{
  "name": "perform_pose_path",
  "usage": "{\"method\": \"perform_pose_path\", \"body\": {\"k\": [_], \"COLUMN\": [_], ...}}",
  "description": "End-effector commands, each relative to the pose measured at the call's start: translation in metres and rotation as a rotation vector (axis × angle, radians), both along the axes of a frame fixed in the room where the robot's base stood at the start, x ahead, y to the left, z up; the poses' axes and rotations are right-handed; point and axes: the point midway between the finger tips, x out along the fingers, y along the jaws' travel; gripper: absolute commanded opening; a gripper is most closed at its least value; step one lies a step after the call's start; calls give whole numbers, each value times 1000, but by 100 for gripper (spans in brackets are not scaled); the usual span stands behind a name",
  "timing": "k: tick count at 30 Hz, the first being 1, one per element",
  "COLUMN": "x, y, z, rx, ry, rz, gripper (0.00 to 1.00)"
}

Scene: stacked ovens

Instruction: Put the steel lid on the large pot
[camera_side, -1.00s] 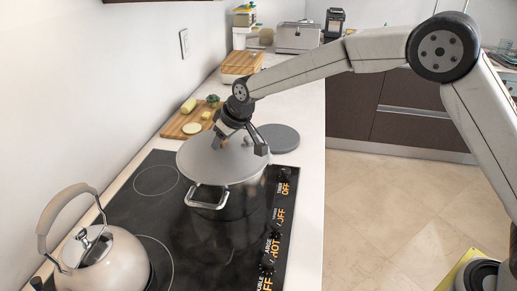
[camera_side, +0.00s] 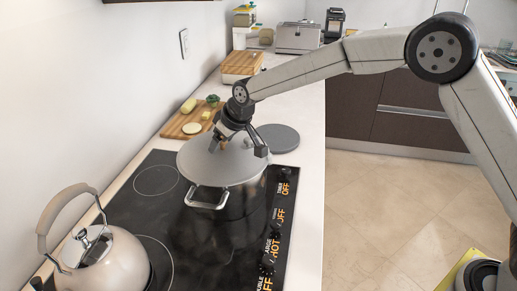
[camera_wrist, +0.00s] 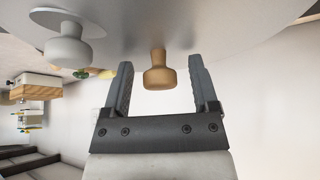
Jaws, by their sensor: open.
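The steel lid (camera_side: 215,166) lies flat over the top of the large pot (camera_side: 240,212), a shiny steel pot with a side handle, on the black stove. My gripper (camera_side: 239,147) is just above the lid, with its fingers spread apart. The pot's far side is hidden.
A grey disc (camera_side: 280,137) lies on the counter behind the pot. A cutting board (camera_side: 186,124) with vegetables is at the back left. A kettle (camera_side: 100,262) stands at the front left. The stove (camera_side: 135,206) is clear between kettle and pot.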

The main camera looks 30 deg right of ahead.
Motion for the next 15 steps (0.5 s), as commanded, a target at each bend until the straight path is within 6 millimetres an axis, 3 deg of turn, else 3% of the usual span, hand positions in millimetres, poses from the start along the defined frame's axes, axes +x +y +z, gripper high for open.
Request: {"method": "perform_pose_path", "body": {"k": [15], "x": [-17], "y": [-7], "z": [39], "rx": [1], "ry": [-4], "rz": [0], "gripper": [76]}}
